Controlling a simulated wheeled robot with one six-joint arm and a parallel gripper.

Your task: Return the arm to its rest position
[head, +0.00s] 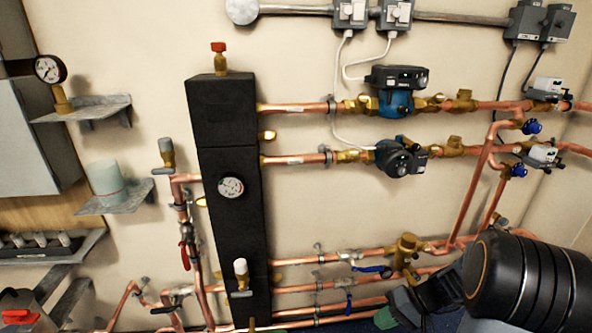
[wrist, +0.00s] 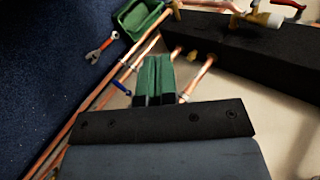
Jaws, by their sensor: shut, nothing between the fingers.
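My gripper (wrist: 155,80) shows in the wrist view with its two green fingers together and nothing between them. Behind the fingers are a black mounting bar and a grey body. In the head view my gripper (head: 386,317) is at the lower right edge, partly cut off, in front of the lower copper pipes (head: 330,290). My thick black arm link fills the lower right corner. I cannot tell from the head view how far the fingers are from the pipes.
A tall black manifold block (head: 225,150) with a gauge (head: 231,187) stands on the wall. Two pumps (head: 397,92) sit on the upper pipes. Shelves (head: 90,108) hold a gauge and a cup.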

